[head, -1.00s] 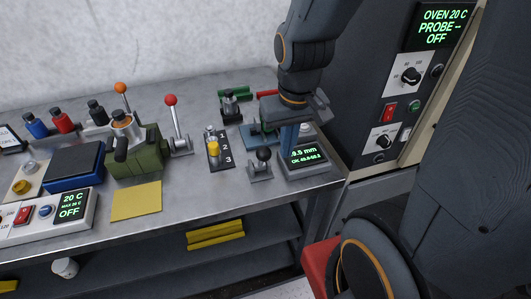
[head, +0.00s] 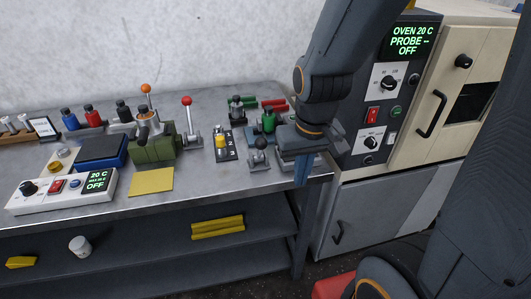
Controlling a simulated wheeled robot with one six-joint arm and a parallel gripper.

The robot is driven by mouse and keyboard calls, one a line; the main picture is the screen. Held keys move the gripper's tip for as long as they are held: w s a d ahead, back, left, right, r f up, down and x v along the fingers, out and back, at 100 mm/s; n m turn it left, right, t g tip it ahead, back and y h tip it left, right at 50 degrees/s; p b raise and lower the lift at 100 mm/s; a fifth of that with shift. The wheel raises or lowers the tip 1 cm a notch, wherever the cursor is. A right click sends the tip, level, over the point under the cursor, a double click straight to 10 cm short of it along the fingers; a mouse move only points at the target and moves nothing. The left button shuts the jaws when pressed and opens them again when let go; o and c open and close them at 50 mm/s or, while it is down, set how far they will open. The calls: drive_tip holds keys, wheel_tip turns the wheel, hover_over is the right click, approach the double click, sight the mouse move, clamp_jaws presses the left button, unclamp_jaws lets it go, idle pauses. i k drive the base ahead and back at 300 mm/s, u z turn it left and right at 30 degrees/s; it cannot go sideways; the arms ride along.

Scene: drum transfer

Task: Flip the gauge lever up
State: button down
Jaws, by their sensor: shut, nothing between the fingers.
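A short lever with a black ball knob (head: 262,143) stands on a small grey bracket (head: 258,162) near the bench's right end. It looks short and foreshortened, so I cannot tell its exact tilt. The gauge (head: 319,165) is just right of it; its display is hidden behind my gripper. My gripper (head: 302,176) is shut and empty, with its blue fingers pointing down in front of the gauge, right of the knob. It looks apart from the lever.
A green-capped drum (head: 268,121) stands behind the lever. A numbered block (head: 226,146) and a red-knobbed lever (head: 187,101) are to its left. The oven (head: 390,85) stands right of the bench. A yellow pad (head: 152,181) lies on bare bench front.

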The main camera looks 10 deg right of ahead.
sight(261, 143)
drive_tip(key=u, duration=1.05)
drive_tip(key=k, duration=0.7)
drive_tip(key=z, duration=1.05)
drive_tip(key=i, duration=0.5)
drive_tip(key=u, duration=0.05)
